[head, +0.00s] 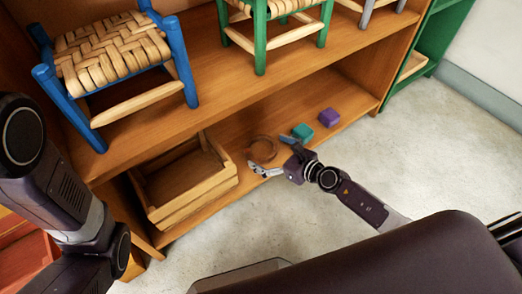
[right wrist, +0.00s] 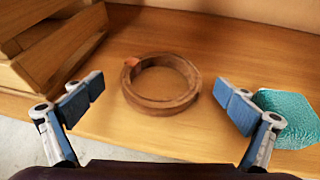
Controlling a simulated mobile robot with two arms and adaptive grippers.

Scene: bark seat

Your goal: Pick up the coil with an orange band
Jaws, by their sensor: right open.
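A round brown coil (head: 263,149) lies flat on the lower shelf, between the wooden crate and a teal block. In the right wrist view the coil (right wrist: 162,83) lies ahead of the fingers, with a small orange-brown patch, perhaps its band, at its upper left. My right gripper (head: 274,158) is open at the shelf's front. In the right wrist view its blue-padded fingers (right wrist: 156,108) are spread to either side of the coil, with nothing between them touching it. My left arm shows at the left of the head view, but its gripper is not visible.
An empty wooden crate (head: 193,203) stands left of the coil. The teal block (head: 303,132) sits close by the right finger, also in the right wrist view (right wrist: 286,117). A purple block (head: 329,117) lies farther right. Stools with blue (head: 176,58) and green (head: 260,40) frames stand on the shelf above.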

